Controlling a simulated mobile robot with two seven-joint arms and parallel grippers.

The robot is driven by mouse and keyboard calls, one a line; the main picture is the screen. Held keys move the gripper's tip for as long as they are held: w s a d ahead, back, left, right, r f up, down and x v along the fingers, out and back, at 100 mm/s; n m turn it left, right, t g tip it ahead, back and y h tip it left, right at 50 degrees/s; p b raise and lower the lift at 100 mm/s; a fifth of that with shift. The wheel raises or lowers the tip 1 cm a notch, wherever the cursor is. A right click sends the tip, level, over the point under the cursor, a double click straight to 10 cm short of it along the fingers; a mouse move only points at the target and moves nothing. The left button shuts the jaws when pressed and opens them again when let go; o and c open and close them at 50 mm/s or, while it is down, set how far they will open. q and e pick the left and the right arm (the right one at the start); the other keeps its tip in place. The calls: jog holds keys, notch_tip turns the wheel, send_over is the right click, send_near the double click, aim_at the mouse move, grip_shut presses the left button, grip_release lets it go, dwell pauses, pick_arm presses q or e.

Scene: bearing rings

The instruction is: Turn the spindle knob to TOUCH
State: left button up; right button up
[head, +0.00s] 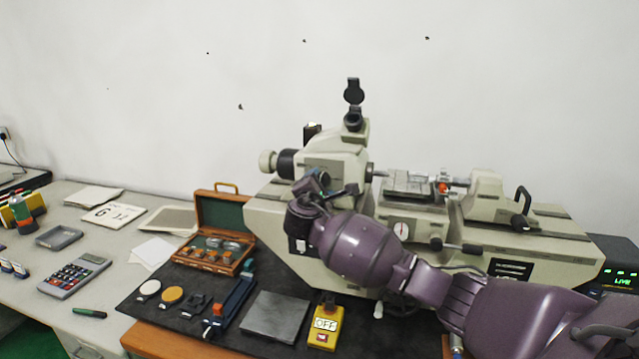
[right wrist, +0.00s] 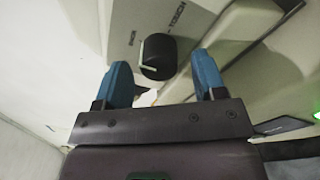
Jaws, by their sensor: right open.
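The spindle knob (right wrist: 160,54) is a black round knob on a pale machine panel, in the middle of the right wrist view. A white pointer line shows on its lower left side. The word TOUCH runs up and right of the knob, and a smaller label, too small to read surely, sits at its upper left. My right gripper (right wrist: 161,66) is open, its two blue fingers on either side of the knob, with gaps seen to both. In the head view my right gripper (head: 328,190) is at the machine's headstock, and I cannot make out the knob there. My left gripper is not in view.
The grey-green machine (head: 272,222) fills the back right. In front lie an OFF-marked yellow box (head: 326,338), a grey plate (head: 274,316) and an open wooden case (head: 222,212) with rings. A calculator (head: 75,274) and papers are at left.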

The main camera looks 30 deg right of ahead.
jog(key=shift+w+d, duration=0.25)
jog(key=c, duration=0.9)
